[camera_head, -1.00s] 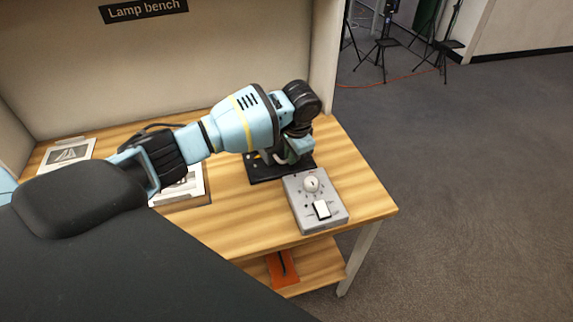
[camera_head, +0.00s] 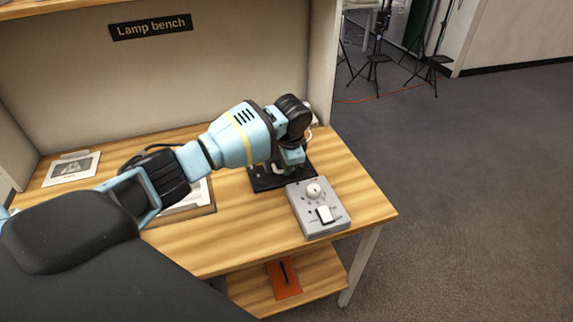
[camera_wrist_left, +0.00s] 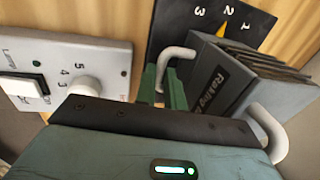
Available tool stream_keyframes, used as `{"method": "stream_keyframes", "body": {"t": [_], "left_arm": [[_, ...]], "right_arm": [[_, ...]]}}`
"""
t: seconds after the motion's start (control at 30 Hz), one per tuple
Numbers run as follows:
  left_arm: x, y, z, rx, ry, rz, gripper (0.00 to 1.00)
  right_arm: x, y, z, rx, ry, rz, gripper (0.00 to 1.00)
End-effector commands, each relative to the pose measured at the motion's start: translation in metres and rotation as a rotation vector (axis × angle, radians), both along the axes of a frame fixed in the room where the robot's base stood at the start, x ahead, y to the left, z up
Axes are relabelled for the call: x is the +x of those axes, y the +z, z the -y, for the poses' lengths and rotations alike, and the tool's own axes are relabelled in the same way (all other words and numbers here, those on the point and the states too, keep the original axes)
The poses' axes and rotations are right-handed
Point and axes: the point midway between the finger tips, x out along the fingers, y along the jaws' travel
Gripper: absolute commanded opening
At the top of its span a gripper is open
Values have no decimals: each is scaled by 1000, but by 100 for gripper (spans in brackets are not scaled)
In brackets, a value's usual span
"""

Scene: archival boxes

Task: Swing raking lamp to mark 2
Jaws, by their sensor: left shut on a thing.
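The raking lamp (camera_wrist_left: 228,78) is a dark grey box with white lettering and pale curved bars, filling the upper right of the left wrist view. It sits over a black base plate (camera_head: 268,180), which shows the numbers 1, 2 and 3 and a yellow pointer mark in the wrist view. My left gripper (camera_head: 288,165) reaches down over the plate. Its green fingers (camera_wrist_left: 164,90) are shut on the lamp's pale handle (camera_wrist_left: 177,55). In the head view, my wrist hides most of the lamp. My right gripper is not in view.
A grey control box (camera_head: 332,226) with a knob and a white switch stands just in front of the plate. Framed prints (camera_head: 71,170) lie on the bench at left. An orange item (camera_head: 291,288) is on the lower shelf. Floor is clear at right.

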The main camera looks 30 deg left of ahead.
Motion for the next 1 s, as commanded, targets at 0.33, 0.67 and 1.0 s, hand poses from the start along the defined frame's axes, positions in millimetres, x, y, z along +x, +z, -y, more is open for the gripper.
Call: {"method": "stream_keyframes", "body": {"t": [0.33,0.67,1.0], "left_arm": [[0,0,0,-1,0,2,16],[0,0,0,-1,1,2,33],[-2,32,4,-2,1,8,33]], "right_arm": [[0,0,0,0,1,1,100],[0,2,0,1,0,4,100],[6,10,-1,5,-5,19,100]]}}
